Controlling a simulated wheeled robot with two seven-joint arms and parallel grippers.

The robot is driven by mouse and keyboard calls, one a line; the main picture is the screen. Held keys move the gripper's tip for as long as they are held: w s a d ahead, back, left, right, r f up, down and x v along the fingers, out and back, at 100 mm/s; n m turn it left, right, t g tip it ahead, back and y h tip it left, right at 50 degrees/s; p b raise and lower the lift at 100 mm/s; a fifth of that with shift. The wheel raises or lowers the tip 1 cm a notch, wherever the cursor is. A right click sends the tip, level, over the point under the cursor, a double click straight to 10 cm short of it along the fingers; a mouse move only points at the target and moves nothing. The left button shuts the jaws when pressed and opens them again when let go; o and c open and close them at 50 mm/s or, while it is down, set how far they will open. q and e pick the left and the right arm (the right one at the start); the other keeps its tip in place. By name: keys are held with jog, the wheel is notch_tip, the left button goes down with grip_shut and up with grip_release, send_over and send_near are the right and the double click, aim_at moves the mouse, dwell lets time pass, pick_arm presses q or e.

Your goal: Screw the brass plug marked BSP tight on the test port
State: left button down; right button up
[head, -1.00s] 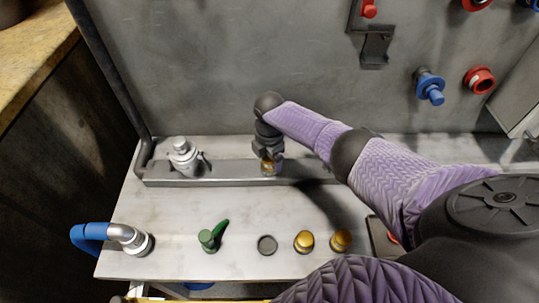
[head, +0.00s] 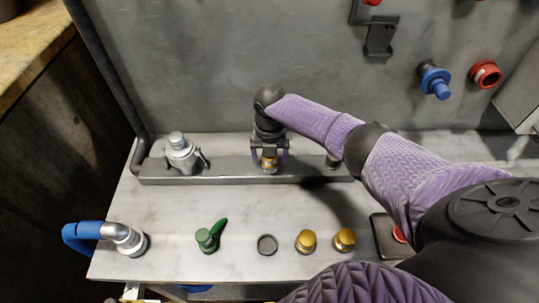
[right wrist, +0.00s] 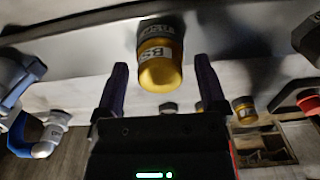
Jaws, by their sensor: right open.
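The brass plug (head: 269,164) with a white label is on the test port on the grey rail (head: 222,175). In the right wrist view the plug (right wrist: 160,72) has a label that partly reads "BS", and its top meets the dark port (right wrist: 155,27). No gap between plug and port can be made out; how tight it is cannot be told. My right gripper (head: 269,150) is open, its two fingers on either side of the plug and apart from it, as the right wrist view (right wrist: 160,88) also shows. My left gripper is not in view.
Two more brass plugs (head: 306,241) (head: 344,238), a dark disc (head: 267,245) and a green-handled valve (head: 209,237) stand along the front of the bench. A silver coupling (head: 181,152) is on the rail's left. A blue hose elbow (head: 88,230) is at front left.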

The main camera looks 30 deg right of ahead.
jog(key=shift+f+n+b, duration=0.15)
jog(key=shift+n+b, duration=0.2)
jog(key=shift+n, duration=0.85)
jog(key=n, duration=0.3)
jog(key=shift+b, duration=0.3)
jog(key=n+b, duration=0.4)
jog(key=b, duration=0.1)
jog(key=shift+w+f, duration=0.1)
jog(key=shift+f, duration=0.1)
jog(key=shift+r+b, duration=0.1)
jog(key=shift+b, duration=0.2)
jog(key=shift+r+n, duration=0.3)
